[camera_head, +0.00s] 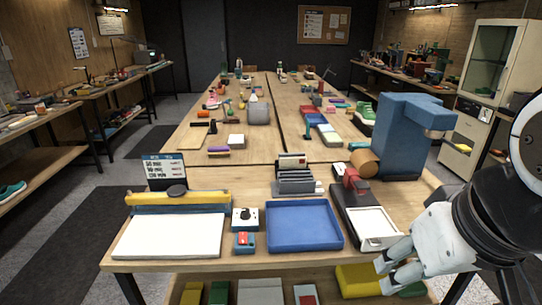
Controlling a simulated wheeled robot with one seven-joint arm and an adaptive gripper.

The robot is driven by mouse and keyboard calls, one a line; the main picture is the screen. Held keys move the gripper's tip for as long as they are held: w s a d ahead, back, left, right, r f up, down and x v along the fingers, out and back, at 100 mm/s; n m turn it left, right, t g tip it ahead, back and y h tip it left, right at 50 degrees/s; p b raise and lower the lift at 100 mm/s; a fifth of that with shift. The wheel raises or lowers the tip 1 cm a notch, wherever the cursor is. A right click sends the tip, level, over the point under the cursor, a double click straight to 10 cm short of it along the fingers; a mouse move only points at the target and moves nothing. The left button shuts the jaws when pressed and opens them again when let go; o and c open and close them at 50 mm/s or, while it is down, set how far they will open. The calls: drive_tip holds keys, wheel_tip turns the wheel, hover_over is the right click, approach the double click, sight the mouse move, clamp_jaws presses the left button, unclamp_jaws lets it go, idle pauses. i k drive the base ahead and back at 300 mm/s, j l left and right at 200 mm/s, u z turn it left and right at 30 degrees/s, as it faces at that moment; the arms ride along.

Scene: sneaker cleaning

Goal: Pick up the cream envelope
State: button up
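A grey slotted rack (296,187) stands on the near table, behind the blue tray. An upright cream, envelope-like piece (292,161) with dark and red marks shows at its back. I cannot tell for sure that this is the cream envelope. Grey upright pieces or dividers in front hide its lower part. My gripper (383,275) is at the lower right, by the table's front edge, well to the right of and nearer than the rack. Its pale fingers are apart, with nothing seen between them.
The blue tray (303,226) looks empty. A large white board (171,236) lies left. A dark device with a white tray (376,226) lies between rack and gripper. A tall blue machine (401,135) stands behind it. A small box with a black knob (245,218) stands beside the blue tray.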

sight(283, 161)
drive_tip(key=i, duration=0.75)
drive_tip(key=i+j, duration=0.15)
drive_tip(key=i, duration=0.6)
